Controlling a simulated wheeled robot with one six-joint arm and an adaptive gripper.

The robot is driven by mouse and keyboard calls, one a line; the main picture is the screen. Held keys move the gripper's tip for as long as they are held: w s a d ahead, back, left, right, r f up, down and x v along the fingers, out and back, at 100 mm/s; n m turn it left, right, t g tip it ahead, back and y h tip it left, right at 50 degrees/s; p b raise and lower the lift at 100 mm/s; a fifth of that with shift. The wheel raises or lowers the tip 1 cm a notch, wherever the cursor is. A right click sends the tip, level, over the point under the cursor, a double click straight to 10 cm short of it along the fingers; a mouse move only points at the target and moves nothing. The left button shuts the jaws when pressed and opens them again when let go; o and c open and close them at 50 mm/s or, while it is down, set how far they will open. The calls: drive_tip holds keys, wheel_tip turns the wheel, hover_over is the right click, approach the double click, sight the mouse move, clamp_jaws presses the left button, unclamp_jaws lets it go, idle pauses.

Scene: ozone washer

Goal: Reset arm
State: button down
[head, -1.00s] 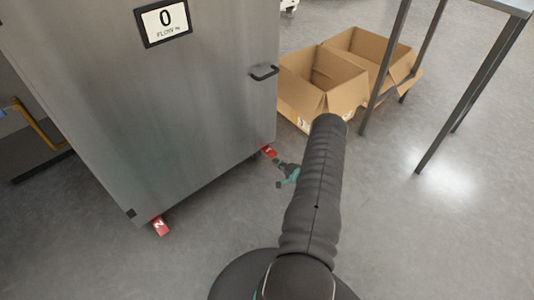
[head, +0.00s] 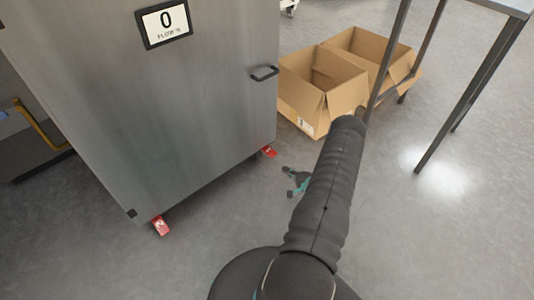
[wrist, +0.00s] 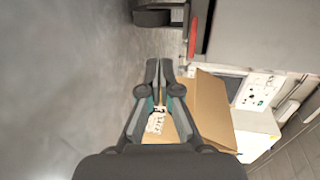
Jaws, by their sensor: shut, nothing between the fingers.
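My gripper shows in the wrist view (wrist: 159,68) with its two fingers together and nothing between them. In the head view my dark arm reaches up from the bottom middle, and part of the wrist or gripper shows at its left side, low beside the washer; the fingertips are hard to make out there. The grey metal washer cabinet (head: 195,115) stands at the left, with a display reading 0 (head: 165,23) and a black handle (head: 264,73). My gripper is apart from the cabinet, to its right in the head view.
Two open cardboard boxes (head: 322,97) stand on the floor behind my arm. Red caster pedals (head: 161,226) stick out below the cabinet. The floor at the lower left and right is clear.

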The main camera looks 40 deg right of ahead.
idle(0.3)
drive_tip(key=s+a+f+m+g+y, duration=0.25)
drive_tip(key=s+a+y, duration=0.2)
drive_tip(key=a, duration=0.45)
drive_tip(key=s+a+r+n+g+y, duration=0.2)
drive_tip(key=a+r+g+y, duration=0.3)
drive_tip(key=r, duration=0.4)
drive_tip(key=s+a+r+n+h, duration=0.3)
drive_tip(key=s+a+r+n, duration=0.2)
drive_tip(key=r, duration=1.1)
drive_tip(key=s+a+r+n+g+h, duration=0.1)
drive_tip(key=s+a+r+n+h, duration=0.3)
drive_tip(key=a+r, duration=0.7)
drive_tip(key=s+a+r+n+g+h, duration=0.1)
drive_tip(key=s+a+r+n+h, duration=0.3)
drive_tip(key=r, duration=1.8)
drive_tip(key=s+a+n, duration=0.1)
drive_tip(key=a+n, duration=0.3)
drive_tip(key=shift+s+r+p, duration=0.25)
drive_tip(key=shift+s+p, duration=0.05)
